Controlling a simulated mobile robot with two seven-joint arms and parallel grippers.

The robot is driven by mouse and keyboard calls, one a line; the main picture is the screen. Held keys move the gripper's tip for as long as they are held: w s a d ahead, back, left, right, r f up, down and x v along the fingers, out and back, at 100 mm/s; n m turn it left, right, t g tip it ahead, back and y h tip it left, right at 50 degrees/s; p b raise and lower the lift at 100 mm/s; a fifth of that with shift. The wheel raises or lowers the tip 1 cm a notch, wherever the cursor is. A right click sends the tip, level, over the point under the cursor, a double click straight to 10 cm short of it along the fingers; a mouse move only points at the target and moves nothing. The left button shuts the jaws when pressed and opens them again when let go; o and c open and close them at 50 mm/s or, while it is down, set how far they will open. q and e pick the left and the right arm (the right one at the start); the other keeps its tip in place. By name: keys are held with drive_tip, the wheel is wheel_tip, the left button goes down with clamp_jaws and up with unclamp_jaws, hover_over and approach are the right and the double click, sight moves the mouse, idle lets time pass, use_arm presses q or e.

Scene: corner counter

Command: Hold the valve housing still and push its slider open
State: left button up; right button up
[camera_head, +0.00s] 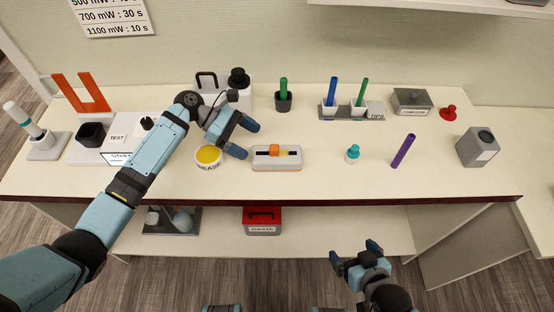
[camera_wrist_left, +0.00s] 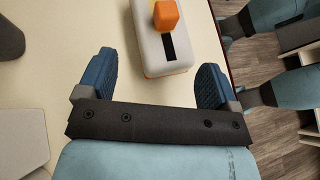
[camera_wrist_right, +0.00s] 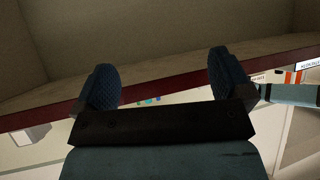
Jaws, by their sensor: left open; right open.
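The valve housing (camera_head: 262,163) is a white and grey block with a black slot along its top, lying on the counter near its front edge. Its orange slider (camera_head: 286,150) sits around the middle of the slot. My left gripper (camera_head: 247,138) is open just behind and left of the housing, apart from it. In the left wrist view the housing (camera_wrist_left: 178,55) and orange slider (camera_wrist_left: 166,15) lie ahead of and between the open fingers (camera_wrist_left: 155,85). My right gripper (camera_head: 354,252) is open and empty, in front of the counter and away from the housing.
A yellow grease dish (camera_head: 208,156) stands left of the housing, close to my left arm. Pen holders are behind. A red box (camera_head: 262,220) is on the lower shelf.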

sight(267, 151)
use_arm(q)
drive_tip(key=b+x, duration=0.3)
drive_tip(key=x, duration=0.1)
drive_tip(key=shift+f+b, duration=0.35)
drive_tip(key=shift+b, duration=0.05)
drive_tip(key=d, duration=0.1)
drive_tip(key=p, duration=0.1)
drive_tip(key=s+d+p, duration=0.1)
drive_tip(key=shift+d+f, duration=0.25)
drive_tip(key=shift+d, duration=0.15)
drive_tip(key=shift+d+f, duration=0.2)
drive_tip(key=shift+d, duration=0.05)
drive_tip(key=shift+s+d+f, duration=0.1)
drive_tip(key=shift+d+f, duration=0.15)
drive_tip(key=shift+c, duration=2.1)
drive_tip(key=shift+c, duration=0.3)
